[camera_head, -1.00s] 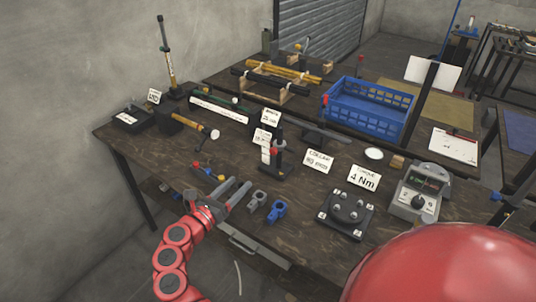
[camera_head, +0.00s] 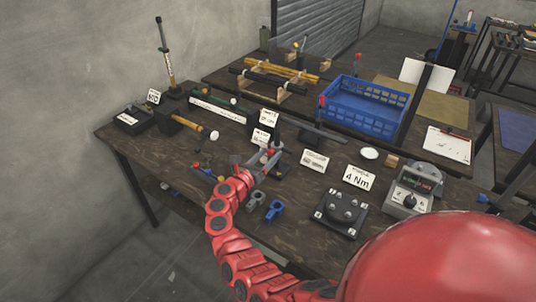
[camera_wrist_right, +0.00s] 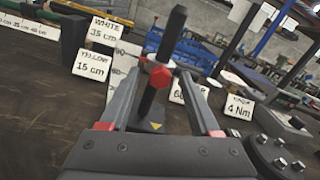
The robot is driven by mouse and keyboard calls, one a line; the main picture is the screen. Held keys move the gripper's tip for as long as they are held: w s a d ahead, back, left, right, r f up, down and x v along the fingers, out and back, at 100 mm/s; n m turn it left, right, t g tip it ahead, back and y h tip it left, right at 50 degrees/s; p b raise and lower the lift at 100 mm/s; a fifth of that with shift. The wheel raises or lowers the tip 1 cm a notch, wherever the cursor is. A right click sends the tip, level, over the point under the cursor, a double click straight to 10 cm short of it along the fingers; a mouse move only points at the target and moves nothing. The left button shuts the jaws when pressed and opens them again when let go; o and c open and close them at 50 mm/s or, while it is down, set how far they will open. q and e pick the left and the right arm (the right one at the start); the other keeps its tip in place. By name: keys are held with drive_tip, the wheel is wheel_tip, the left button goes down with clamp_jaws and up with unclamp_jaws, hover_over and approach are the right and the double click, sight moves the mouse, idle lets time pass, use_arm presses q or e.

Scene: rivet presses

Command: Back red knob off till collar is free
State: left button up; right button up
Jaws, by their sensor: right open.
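The red knob (camera_wrist_right: 160,75) is a hexagonal head at the dark upright post (camera_wrist_right: 167,45) of the small press stand. In the right wrist view it lies between the two fingers of my right gripper, near their tips. I cannot tell whether either finger touches it. In the head view the knob (camera_head: 279,145) shows small, just beyond my right gripper (camera_head: 266,164), which is open and reaches the stand from the front left. The post tilts in the wrist view. My left gripper is not in view.
A grey clamp (camera_head: 257,198) and a blue clamp (camera_head: 273,210) lie near the front edge. A bolted block (camera_head: 341,211) and a torque meter (camera_head: 414,187) stand to the right. Several cards stand around the stand, including 4 Nm (camera_head: 359,178). A blue crate (camera_head: 362,121) is behind.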

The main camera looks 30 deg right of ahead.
clamp_jaws()
idle(0.3)
